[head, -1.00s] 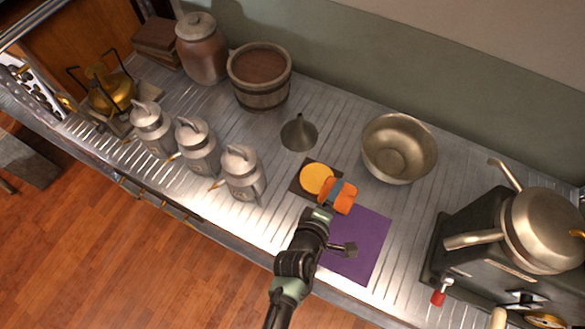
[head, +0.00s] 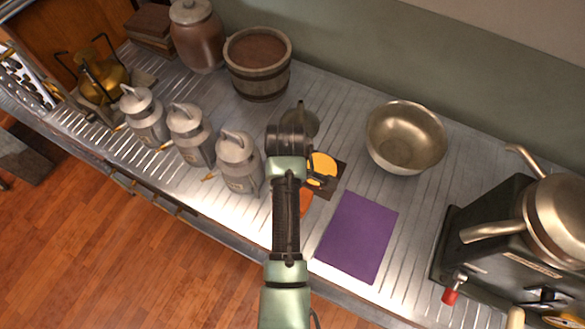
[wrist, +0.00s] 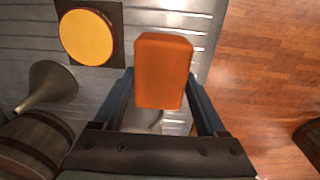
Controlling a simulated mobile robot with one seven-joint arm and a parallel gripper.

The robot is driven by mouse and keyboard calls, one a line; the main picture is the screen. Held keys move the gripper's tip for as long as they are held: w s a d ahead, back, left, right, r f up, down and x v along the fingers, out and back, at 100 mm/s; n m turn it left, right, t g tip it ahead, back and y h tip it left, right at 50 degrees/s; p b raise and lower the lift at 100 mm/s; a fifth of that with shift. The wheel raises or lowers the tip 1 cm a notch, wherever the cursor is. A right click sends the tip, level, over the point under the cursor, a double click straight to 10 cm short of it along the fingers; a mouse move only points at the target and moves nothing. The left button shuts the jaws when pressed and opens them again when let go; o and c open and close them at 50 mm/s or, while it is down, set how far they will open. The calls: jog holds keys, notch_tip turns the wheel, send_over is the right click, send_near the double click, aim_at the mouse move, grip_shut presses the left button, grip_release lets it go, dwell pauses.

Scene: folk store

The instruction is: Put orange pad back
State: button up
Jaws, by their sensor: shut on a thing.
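The orange pad (wrist: 163,70) is held between the two fingers of my gripper (wrist: 158,88) in the wrist view. In the head view only a sliver of the orange pad (head: 306,203) shows beside my arm, which hides most of the gripper. A yellow disc (head: 322,164) lies on a dark square board (head: 327,189), partly covered by my arm in the head view. The yellow disc (wrist: 86,37) is left of the held pad in the wrist view. A purple mat (head: 357,237) lies flat and bare on the counter, right of my arm.
A grey funnel (head: 304,118) stands behind my arm, with a wooden bucket (head: 258,78) farther back. Several metal cans (head: 240,165) stand left. A metal bowl (head: 405,137) and a dark machine (head: 490,245) are right. The counter's front edge is close.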

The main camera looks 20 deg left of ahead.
jog(key=shift+s+d, duration=0.15)
jog(key=shift+s, duration=0.1)
notch_tip(320, 180, down, 10)
jog(key=shift+s+r+b, duration=0.1)
jog(key=shift+r+b, duration=0.15)
jog(key=shift+b, duration=0.2)
jog(key=o, duration=1.1)
